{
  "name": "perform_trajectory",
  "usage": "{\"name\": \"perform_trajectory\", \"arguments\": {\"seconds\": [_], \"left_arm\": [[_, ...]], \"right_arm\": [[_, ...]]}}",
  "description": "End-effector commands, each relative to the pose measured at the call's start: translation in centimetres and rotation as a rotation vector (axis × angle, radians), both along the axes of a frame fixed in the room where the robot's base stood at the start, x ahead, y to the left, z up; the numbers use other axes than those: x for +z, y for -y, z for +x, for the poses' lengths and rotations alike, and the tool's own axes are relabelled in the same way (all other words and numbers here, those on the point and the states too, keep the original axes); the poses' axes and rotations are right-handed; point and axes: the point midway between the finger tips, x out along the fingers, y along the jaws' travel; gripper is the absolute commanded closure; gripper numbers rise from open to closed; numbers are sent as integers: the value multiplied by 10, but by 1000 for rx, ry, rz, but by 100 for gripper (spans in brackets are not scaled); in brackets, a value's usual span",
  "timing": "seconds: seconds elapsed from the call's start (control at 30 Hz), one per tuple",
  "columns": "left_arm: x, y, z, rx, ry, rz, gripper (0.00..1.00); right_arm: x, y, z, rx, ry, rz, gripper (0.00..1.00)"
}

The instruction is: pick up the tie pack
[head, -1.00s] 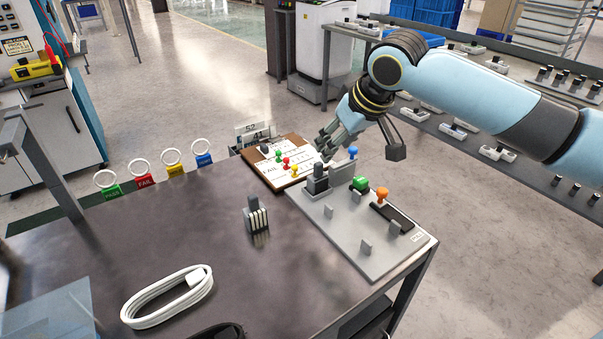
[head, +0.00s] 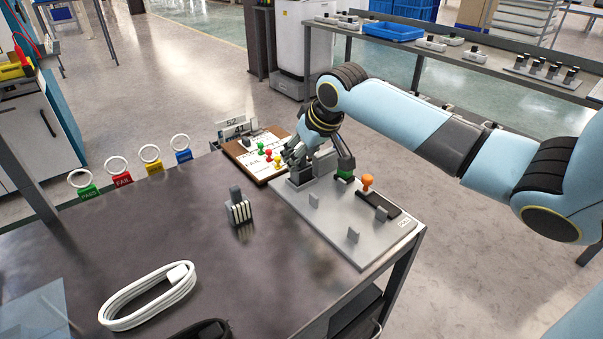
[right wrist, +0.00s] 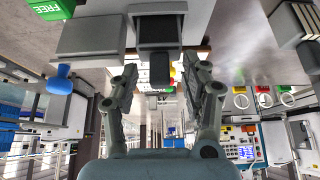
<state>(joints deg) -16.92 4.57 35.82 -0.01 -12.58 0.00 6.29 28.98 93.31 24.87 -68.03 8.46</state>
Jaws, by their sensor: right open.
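A small dark grey block with cream stripes (head: 240,210), which looks like the tie pack, stands upright on the dark table, left of the grey fixture plate (head: 335,225). A striped block, likely the same one, shows at the upper right edge of the right wrist view (right wrist: 306,22). My right gripper (head: 292,158) is open at the far left end of the fixture plate, away from the pack. In the right wrist view, a dark grey upright piece of the fixture (right wrist: 160,70) shows between its spread fingers; contact cannot be told. My left gripper is not in view.
The plate carries an orange knob (head: 367,182) and a green block (head: 345,174). A board with coloured pegs (head: 247,160) lies behind. A coiled white cable (head: 125,305) lies at the front. Coloured ring tags (head: 122,180) line the left edge. The table around the pack is clear.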

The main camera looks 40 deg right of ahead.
Motion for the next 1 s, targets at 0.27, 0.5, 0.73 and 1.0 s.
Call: {"name": "perform_trajectory", "arguments": {"seconds": [0.27, 0.5, 0.73, 1.0], "left_arm": [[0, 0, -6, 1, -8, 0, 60], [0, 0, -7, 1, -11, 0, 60], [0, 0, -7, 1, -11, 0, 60], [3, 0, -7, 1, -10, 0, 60]], "right_arm": [[0, 0, 0, 0, -1, 0, 80], [0, 0, -1, 0, -1, -1, 100], [0, 1, -1, 0, -1, -1, 100], [15, 1, 0, -1, 2, -2, 100]]}}
